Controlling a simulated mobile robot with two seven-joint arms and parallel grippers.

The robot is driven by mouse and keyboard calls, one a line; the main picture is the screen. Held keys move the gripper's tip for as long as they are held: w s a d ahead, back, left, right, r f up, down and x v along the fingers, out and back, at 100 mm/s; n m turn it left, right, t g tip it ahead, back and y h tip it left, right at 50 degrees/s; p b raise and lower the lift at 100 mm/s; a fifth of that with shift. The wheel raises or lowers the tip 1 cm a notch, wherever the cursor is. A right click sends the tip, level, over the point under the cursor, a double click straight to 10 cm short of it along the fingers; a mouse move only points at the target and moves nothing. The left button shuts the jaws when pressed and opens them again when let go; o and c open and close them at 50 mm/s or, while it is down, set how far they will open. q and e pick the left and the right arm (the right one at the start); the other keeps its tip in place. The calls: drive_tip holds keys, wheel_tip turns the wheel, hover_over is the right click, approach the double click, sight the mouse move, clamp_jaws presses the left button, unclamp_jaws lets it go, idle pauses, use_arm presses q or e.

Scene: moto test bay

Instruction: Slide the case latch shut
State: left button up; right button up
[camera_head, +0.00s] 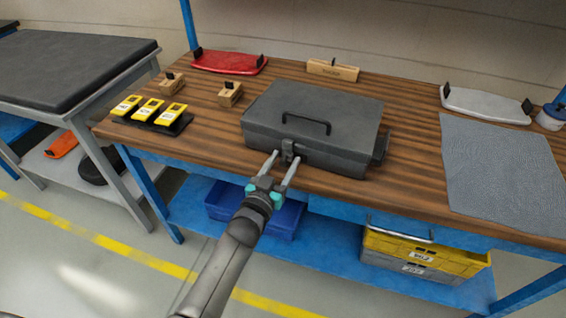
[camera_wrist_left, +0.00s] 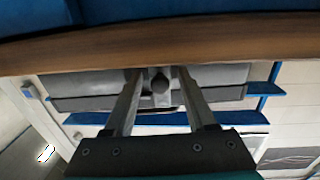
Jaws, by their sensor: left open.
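The dark grey case (camera_head: 335,108) lies with its lid down on the wooden workbench, its handle on top. Its latch (camera_head: 289,148) is on the front face, near the left part of that side. My left gripper (camera_head: 282,158) is open, its two fingers pointing at the case front with the latch between their tips. In the left wrist view the latch (camera_wrist_left: 160,82) shows as a dark knob between the open fingers (camera_wrist_left: 158,80), in front of the case wall (camera_wrist_left: 215,76). I cannot tell whether the fingers touch it. My right gripper is not in view.
Yellow devices on a black tray (camera_head: 181,124) and small wooden blocks (camera_head: 230,94) stand left of the case. A red tray (camera_head: 229,63) is behind, a white tray (camera_head: 487,104) and grey mat (camera_head: 500,165) are right. A blue bin (camera_head: 285,218) and yellow crate (camera_head: 425,252) are below.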

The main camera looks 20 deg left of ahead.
use_arm(q)
drive_tip(key=shift+c, duration=0.3)
clamp_jaws()
idle(1.0)
